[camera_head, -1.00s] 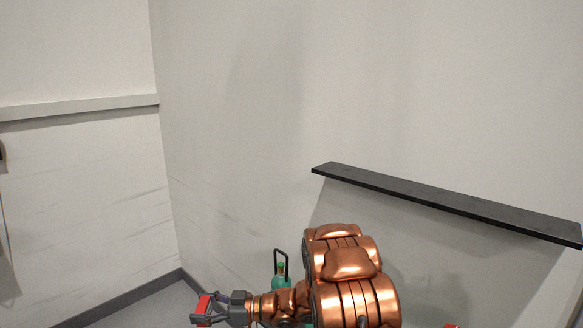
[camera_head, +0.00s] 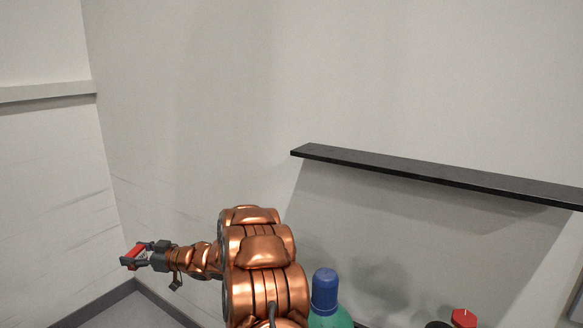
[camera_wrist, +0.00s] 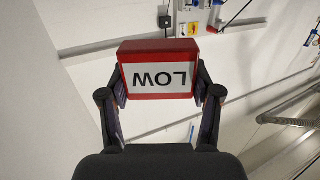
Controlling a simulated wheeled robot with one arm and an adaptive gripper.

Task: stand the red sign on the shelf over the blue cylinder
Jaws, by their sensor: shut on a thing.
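The red sign (camera_wrist: 158,52) is a red block with a white face reading LOW, upside down in the wrist view. My gripper (camera_wrist: 160,85) is shut on it, one finger at each side. In the head view the red sign (camera_head: 136,251) and my gripper (camera_head: 134,257) are at far left, well away from the shelf. The shelf (camera_head: 430,175) is a long, empty black board on the wall at right. Below its left part stands a cylinder with a blue top (camera_head: 325,291) and green shoulder; its lower body is out of frame. I cannot tell its body colour.
A red knob-like top (camera_head: 463,318) and a dark rounded top (camera_head: 438,325) show at the bottom right, below the shelf. A pale wall ledge (camera_head: 45,92) runs along the left wall. Fittings and a rail line the wall in the wrist view.

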